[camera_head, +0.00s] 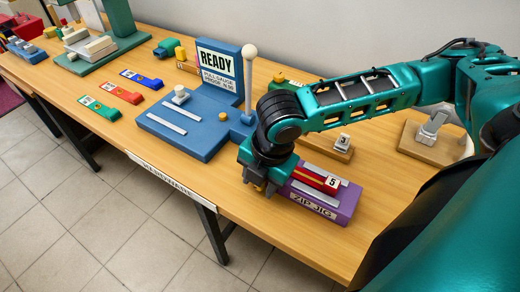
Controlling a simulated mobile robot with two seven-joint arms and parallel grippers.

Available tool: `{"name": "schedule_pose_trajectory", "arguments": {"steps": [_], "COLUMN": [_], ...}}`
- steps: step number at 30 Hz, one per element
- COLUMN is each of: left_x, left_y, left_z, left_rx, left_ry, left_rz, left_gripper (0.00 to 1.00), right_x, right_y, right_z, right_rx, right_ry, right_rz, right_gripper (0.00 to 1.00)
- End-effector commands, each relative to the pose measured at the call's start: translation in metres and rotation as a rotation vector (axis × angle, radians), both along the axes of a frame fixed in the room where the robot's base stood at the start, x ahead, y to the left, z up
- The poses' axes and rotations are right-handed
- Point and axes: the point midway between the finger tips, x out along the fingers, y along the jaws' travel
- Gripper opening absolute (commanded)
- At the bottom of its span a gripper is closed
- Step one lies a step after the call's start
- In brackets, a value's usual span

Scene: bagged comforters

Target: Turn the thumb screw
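My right gripper (262,182) points down over the left end of a purple block (335,211) labelled "ZIP JIG". Its fingers are dark and partly hidden, so I cannot see whether they are open or shut, or touch anything. A red piece with a yellow stripe and a "5" tag (332,183) lies on the jig between pale rails. No thumb screw shows clearly; the jig's left end is hidden by my gripper. My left gripper is not in view.
Behind my gripper stands a blue "READY" sign (217,66) and a white-knobbed post (249,52). A wooden block with a grey clamp (433,126) is at right. Green (101,109), red (121,92) and blue (142,79) tagged pieces lie left. The table's front strip is clear.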

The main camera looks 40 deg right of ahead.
Motion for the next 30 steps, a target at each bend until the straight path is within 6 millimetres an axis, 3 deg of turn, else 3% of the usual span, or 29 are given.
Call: {"name": "schedule_pose_trajectory", "arguments": {"steps": [11, 25, 30], "left_x": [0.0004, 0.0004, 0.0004], "left_y": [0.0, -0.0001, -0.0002], "left_z": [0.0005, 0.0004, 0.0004], "left_rx": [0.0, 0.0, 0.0], "left_ry": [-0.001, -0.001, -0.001], "left_rz": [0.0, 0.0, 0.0], "left_gripper": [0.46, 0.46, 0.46], "right_x": [0.0012, 0.0012, 0.0012], "right_y": [0.0006, 0.0005, 0.0005], "right_z": [-0.0058, -0.0055, -0.0054], "right_rx": [0.001, 0.0, 0.0], "right_ry": [-0.002, -0.001, -0.001], "right_rz": [0.0, 0.0, 0.0], "right_gripper": [0.46, 0.01, 0.0]}}
